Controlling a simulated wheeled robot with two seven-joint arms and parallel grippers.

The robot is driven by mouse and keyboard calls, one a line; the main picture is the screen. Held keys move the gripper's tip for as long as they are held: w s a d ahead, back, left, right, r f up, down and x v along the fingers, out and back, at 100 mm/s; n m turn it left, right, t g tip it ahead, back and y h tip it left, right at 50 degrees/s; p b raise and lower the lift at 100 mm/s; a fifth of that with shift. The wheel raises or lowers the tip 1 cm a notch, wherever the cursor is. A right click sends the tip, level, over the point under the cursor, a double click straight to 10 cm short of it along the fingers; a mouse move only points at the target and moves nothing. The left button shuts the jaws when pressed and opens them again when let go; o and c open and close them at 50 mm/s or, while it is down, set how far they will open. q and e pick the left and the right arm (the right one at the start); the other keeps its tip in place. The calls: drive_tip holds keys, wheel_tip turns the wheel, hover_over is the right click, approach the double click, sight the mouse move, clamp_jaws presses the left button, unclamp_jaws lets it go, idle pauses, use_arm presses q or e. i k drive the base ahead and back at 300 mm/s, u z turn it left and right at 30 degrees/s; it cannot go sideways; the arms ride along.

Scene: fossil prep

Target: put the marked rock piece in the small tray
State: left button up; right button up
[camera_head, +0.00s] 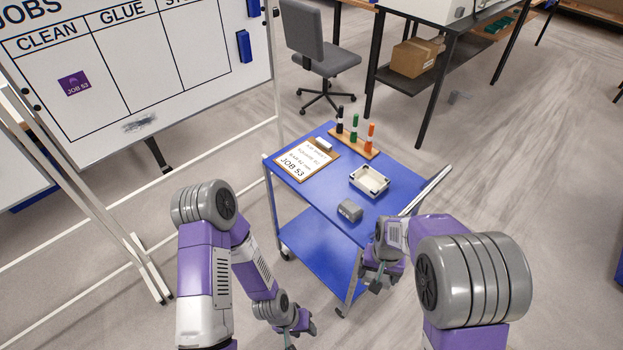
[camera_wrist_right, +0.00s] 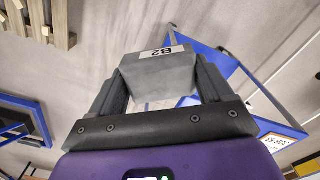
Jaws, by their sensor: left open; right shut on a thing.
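My right gripper (camera_wrist_right: 160,85) is shut on a grey block-shaped rock piece (camera_wrist_right: 155,77) with a white label reading B2. In the head view, my right gripper (camera_head: 377,284) is low, in front of the blue cart's near right side; the held piece cannot be made out clearly there. Another grey block (camera_head: 350,210) lies on the cart top; I cannot read any mark on it. The small white tray (camera_head: 356,185) sits just behind that block, and no rock piece shows in it. My left gripper (camera_head: 298,330) is open and empty, low in front of the cart.
The blue cart top (camera_head: 318,195) also bears a JOB 53 sheet (camera_head: 300,163) and a wooden holder (camera_head: 345,144) with several markers. A whiteboard (camera_head: 130,70) stands at left. An office chair (camera_head: 325,60) and a workbench (camera_head: 440,55) stand behind.

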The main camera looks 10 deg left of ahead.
sight(369, 183)
drive_tip(key=u, duration=0.5)
drive_tip(key=i, duration=1)
